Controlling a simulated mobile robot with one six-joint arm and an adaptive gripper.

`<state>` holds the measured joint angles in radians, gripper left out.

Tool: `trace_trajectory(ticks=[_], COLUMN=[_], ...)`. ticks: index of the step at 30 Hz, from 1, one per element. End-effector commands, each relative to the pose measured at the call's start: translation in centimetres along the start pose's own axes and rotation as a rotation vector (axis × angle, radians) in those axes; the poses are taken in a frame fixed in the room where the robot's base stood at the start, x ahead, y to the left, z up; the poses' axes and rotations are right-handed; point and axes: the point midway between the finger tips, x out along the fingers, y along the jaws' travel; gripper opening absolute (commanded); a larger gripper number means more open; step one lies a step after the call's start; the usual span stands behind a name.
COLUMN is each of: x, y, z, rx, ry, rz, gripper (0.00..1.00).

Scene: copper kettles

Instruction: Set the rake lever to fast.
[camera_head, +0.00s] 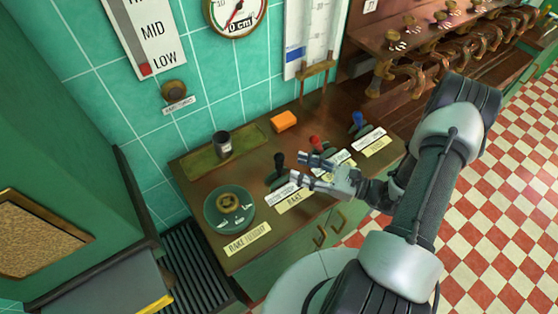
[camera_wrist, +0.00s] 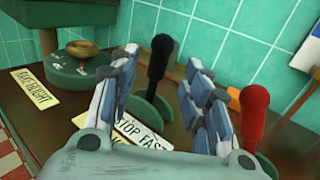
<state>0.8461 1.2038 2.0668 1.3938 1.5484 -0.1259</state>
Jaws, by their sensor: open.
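The black-knobbed rake lever (camera_head: 279,161) stands on a green base on the brown bench top. A yellow RAKE plate (camera_head: 295,201) lies in front of it. In the wrist view the black lever (camera_wrist: 158,60) rises between my fingers in the picture, beyond the palm, leaning slightly right. The white label (camera_wrist: 140,131) below it reads STOP at left and FAST at right, partly hidden by my gripper. My gripper (camera_head: 299,167) is open and empty, its fingertips close to the right of the lever in the head view. I cannot tell whether they touch it.
A red lever (camera_head: 315,142) and a blue lever (camera_head: 358,119) stand farther right. The red lever (camera_wrist: 251,112) is close beside my right finger in the wrist view. A RAKE HEIGHT dial (camera_head: 229,208) sits left. A dark cup (camera_head: 222,143) and an orange block (camera_head: 284,121) stand behind.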

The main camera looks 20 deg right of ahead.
Motion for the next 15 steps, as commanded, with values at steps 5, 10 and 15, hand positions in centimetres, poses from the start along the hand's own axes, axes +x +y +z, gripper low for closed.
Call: trace_trajectory(ticks=[5,10,15], x=[3.9,6.3,7.4], y=[0.1,0.1,0.0], z=[-0.1,-0.1,0.0], rx=[-0.001,-0.001,-0.001], ry=[0.001,0.001,0.000], rz=[0.006,0.004,0.001], gripper=[0.44,0.44,0.44])
